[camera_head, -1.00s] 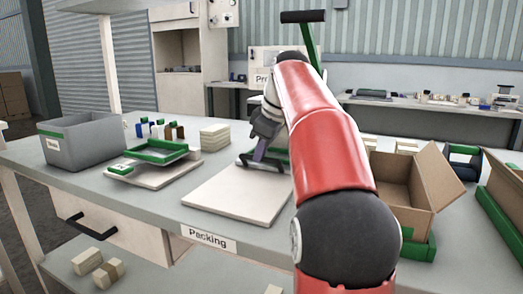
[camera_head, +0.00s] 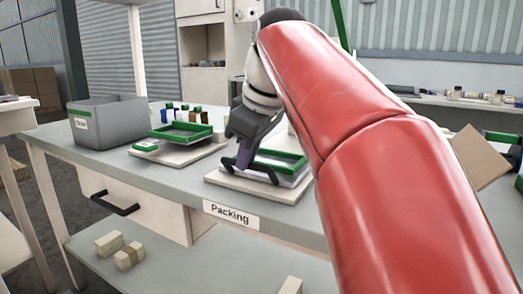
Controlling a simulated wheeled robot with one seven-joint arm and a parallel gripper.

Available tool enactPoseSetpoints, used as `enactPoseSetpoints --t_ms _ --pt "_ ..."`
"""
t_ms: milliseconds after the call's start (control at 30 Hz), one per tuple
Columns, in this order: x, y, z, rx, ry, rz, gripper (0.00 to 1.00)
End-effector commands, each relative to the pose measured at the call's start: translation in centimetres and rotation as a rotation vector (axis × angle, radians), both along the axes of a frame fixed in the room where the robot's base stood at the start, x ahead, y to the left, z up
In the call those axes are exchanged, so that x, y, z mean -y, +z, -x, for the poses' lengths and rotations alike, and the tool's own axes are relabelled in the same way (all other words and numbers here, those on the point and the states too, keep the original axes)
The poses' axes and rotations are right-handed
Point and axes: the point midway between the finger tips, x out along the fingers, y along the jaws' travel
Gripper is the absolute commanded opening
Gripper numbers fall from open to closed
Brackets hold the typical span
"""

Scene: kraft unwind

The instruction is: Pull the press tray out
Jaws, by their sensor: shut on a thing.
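The press tray (camera_head: 289,178), a shallow tray with a green rim, sits over the pale base board (camera_head: 233,181) near the front of the packing bench. My gripper (camera_head: 246,163) reaches down at its left front side and is shut on the tray's edge. The exact contact is small and partly hidden by the fingers. My red arm hides the tray's right surroundings and most of the press behind it. Part of a green lever (camera_head: 341,22) shows above the arm.
A second green-rimmed tray (camera_head: 181,131) stands on a pale stand to the left. Beyond it is a grey bin (camera_head: 108,125). Several small coloured items stand behind the second tray. A drawer with a black handle (camera_head: 110,203) is below the bench top. An open cardboard flap (camera_head: 478,157) shows at right.

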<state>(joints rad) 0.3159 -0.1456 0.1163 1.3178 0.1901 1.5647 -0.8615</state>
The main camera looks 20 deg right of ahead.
Motion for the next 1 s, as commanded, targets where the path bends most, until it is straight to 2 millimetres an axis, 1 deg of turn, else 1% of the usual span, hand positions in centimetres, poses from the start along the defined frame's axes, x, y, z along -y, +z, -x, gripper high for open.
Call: enactPoseSetpoints --t_ms 33,167,500,533,667,900,1000 --pt "-0.39 -0.04 0.31 0.0 0.002 0.001 0.0" --pt "-0.89 0.0 0.68 -0.001 0.0 0.001 0.0" --pt "-0.95 0.05 0.74 -0.001 0.0 0.001 0.0" --pt "-0.95 0.05 0.74 -0.001 0.0 0.001 0.16" --pt "-0.93 0.05 0.73 0.0 0.0 0.0 0.33" --pt "-0.93 0.04 0.72 0.0 0.0 0.0 0.34" --pt "-0.9 0.44 0.85 0.0 0.0 0.0 0.34"
